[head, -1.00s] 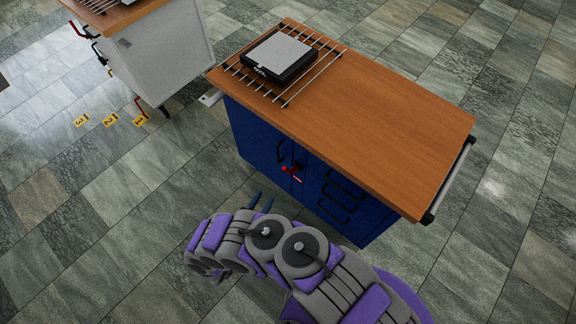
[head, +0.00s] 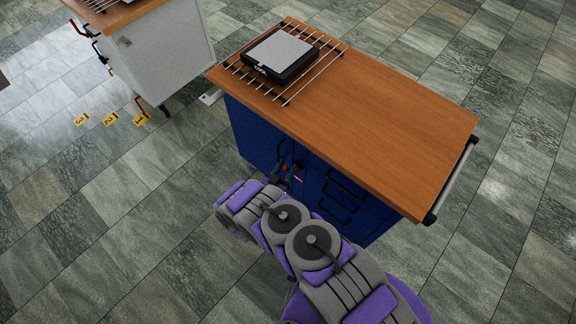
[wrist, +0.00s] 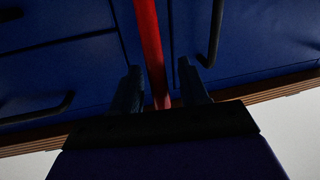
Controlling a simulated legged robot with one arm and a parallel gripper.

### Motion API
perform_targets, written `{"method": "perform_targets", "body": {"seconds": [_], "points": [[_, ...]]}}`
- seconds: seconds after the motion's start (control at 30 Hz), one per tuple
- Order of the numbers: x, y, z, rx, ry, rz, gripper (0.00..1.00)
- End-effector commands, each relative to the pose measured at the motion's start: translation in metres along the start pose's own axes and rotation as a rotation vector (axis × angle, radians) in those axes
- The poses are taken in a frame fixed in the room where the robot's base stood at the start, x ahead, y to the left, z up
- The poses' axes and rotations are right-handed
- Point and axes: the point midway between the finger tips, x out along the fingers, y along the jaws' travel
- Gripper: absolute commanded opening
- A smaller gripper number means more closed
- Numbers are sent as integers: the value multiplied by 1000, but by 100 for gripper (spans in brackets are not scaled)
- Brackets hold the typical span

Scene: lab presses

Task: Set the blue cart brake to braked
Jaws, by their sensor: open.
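The blue cart (head: 250,135) has a wooden top and stands in the middle of the head view. Its red brake lever (wrist: 148,35) runs as a long bar down the blue front in the wrist view. In the head view only small red bits of the lever (head: 298,179) show, the rest hidden by my gripper. My gripper (wrist: 159,72) is open at the cart front. Its two dark fingers lie on either side of the red bar in the wrist view. I cannot tell whether they touch it.
Black handles (wrist: 213,35) stick out beside the lever. A rack with a black and grey device (head: 281,55) sits on the cart top. A white cart (head: 165,50) with red and black levers stands at the upper left, near yellow numbered floor tags (head: 110,119). The tiled floor is otherwise open.

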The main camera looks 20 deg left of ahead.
Motion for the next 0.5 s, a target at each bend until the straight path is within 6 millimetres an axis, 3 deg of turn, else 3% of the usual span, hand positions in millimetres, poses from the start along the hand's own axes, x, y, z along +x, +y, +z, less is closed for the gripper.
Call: {"method": "perform_targets", "body": {"seconds": [0.2,0.5], "points": [[17,0,0,0,1,0,44],[18,0,0,-1,0,0,44]]}}
